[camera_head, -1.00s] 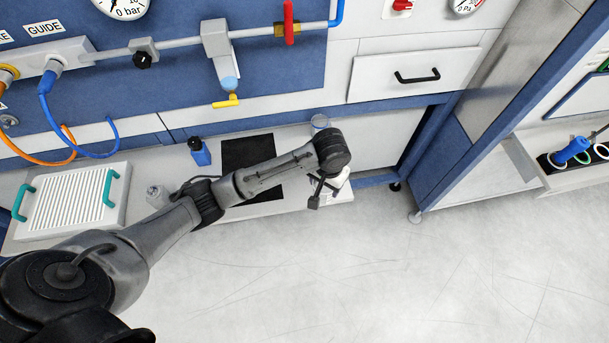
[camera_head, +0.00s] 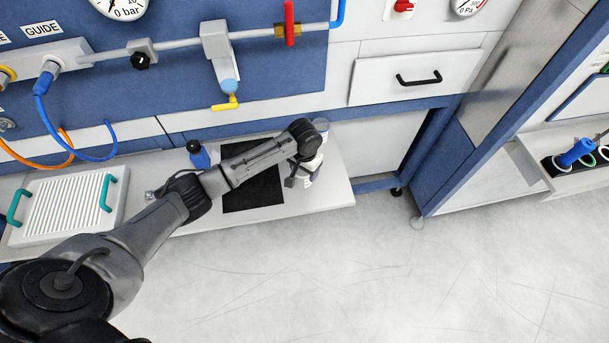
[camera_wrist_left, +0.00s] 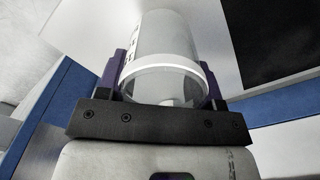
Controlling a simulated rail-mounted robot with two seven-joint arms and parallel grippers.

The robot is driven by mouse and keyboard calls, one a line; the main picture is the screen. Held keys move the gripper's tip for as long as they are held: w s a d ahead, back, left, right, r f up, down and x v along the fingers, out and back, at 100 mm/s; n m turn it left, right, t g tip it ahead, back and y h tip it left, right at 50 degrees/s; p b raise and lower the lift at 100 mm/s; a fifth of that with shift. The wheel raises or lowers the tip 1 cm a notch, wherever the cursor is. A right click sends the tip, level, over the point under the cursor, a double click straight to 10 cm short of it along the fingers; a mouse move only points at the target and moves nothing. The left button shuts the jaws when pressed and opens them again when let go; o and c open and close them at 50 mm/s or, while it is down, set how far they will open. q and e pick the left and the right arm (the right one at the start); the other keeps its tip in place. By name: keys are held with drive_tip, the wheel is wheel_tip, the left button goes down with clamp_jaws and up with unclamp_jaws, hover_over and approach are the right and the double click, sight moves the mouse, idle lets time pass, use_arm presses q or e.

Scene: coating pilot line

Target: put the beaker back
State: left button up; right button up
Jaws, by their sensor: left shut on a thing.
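My left gripper (camera_head: 302,178) is over the right part of the white bench, right of the black mat (camera_head: 250,192). It is shut on the beaker (camera_wrist_left: 163,55), a clear vessel with a pale rim and dark marks on its side. The wrist view shows the beaker between the two jaws (camera_wrist_left: 165,85). In the head view the beaker (camera_head: 314,166) is partly hidden by the gripper and wrist. I cannot tell whether its base touches the bench. My right gripper is not in view.
A blue bottle with a black cap (camera_head: 198,154) stands left of the mat. Another clear vessel (camera_head: 322,127) shows behind my wrist. A white slatted plate with teal handles (camera_head: 65,208) lies at the left. The bench's right end (camera_head: 340,190) is bare.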

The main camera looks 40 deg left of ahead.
sight(303, 174)
use_arm(q)
wheel_tip(303, 174, down, 3)
drive_tip(key=shift+s+f+b, duration=0.1)
drive_tip(key=shift+f+b, duration=0.05)
drive_tip(key=shift+b, duration=0.15)
drive_tip(key=shift+f, duration=0.2)
drive_tip(key=o, duration=0.9)
